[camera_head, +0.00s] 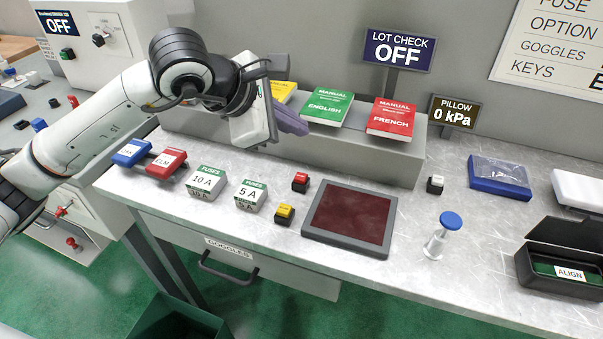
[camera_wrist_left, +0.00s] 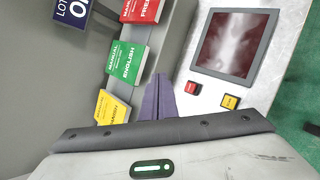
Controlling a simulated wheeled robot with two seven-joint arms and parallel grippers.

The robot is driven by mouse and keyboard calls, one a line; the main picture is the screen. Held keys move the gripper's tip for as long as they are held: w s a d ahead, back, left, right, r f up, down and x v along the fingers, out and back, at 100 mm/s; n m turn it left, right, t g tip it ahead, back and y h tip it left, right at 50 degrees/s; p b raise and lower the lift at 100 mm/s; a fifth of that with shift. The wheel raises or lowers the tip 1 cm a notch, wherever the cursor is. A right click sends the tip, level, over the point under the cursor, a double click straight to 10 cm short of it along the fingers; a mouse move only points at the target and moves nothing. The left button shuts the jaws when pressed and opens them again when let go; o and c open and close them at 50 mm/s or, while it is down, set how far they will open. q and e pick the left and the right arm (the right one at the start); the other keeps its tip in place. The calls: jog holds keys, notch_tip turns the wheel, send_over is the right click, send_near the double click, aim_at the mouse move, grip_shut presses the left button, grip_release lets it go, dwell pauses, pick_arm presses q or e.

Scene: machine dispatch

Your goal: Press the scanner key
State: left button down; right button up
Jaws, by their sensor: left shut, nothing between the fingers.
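A dark red scanner panel (camera_head: 350,217) in a grey frame lies flat on the bench; it also shows in the left wrist view (camera_wrist_left: 235,43). A red key (camera_head: 300,182) on a dark base stands off its left back corner, and a yellow key (camera_head: 284,213) off its left front side. Both show in the left wrist view, red (camera_wrist_left: 192,88) and yellow (camera_wrist_left: 229,102). No readable label tells which is the scanner key. My left gripper (camera_head: 303,130), with purple-grey fingers, is shut and empty, raised in front of the manuals, behind and above the red key, touching neither key.
Yellow, green (camera_head: 329,107) and red (camera_head: 392,118) manuals rest on a grey ledge behind the gripper. Fuse boxes (camera_head: 207,183) stand left of the keys. A blue-topped plunger (camera_head: 444,235) and a white key (camera_head: 435,185) stand right. The LOT CHECK sign (camera_head: 399,50) reads OFF.

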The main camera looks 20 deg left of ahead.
pick_arm(q)
jog(key=b, duration=0.5)
send_over(296, 179)
notch_tip(296, 179, down, 8)
jog(key=shift+s, duration=0.1)
jog(key=shift+f, duration=0.4)
dwell(0.4)
dwell(0.8)
jog(key=shift+b, duration=0.3)
jog(key=shift+f+b, duration=0.35)
jog(key=shift+b, duration=0.1)
